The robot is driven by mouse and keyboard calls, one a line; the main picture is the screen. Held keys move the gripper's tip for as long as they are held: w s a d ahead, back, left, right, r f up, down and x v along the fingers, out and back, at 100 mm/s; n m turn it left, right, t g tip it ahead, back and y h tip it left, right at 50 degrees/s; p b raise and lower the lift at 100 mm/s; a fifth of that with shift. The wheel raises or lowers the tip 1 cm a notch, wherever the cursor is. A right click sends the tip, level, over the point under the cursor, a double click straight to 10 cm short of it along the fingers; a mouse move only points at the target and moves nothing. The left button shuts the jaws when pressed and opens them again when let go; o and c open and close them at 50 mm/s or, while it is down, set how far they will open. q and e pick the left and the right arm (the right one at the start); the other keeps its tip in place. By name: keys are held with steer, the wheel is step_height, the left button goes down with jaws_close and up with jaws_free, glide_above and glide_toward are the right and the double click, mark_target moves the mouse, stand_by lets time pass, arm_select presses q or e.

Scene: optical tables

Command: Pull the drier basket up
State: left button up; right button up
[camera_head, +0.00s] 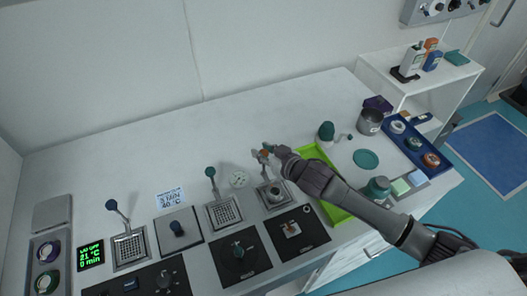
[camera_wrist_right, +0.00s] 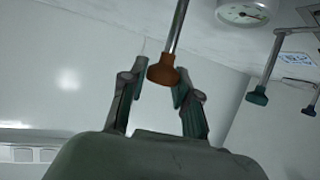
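A basket (camera_head: 272,194) sits in a square well on the bench, and its thin metal handle ends in an orange-brown knob (camera_head: 264,153). In the right wrist view the knob (camera_wrist_right: 163,72) hangs on its rod between the two fingers of my right gripper (camera_wrist_right: 160,80). The fingers are apart, one on each side of the knob, with no clear grip on it. In the head view my right gripper (camera_head: 269,149) reaches this handle from the right. I cannot read a label that names the drier. My left gripper is not in view.
A round dial (camera_head: 238,179) is close beside the orange-knobbed handle. A green tray (camera_head: 335,212) and a blue tray (camera_head: 433,160) lie to the right. The rear bench is clear.

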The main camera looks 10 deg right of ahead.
steer(key=o, duration=0.4)
steer(key=shift+r, duration=0.2)
steer(key=shift+f, duration=0.15)
steer(key=v, duration=1.2)
steer(key=shift+s+d, duration=0.1)
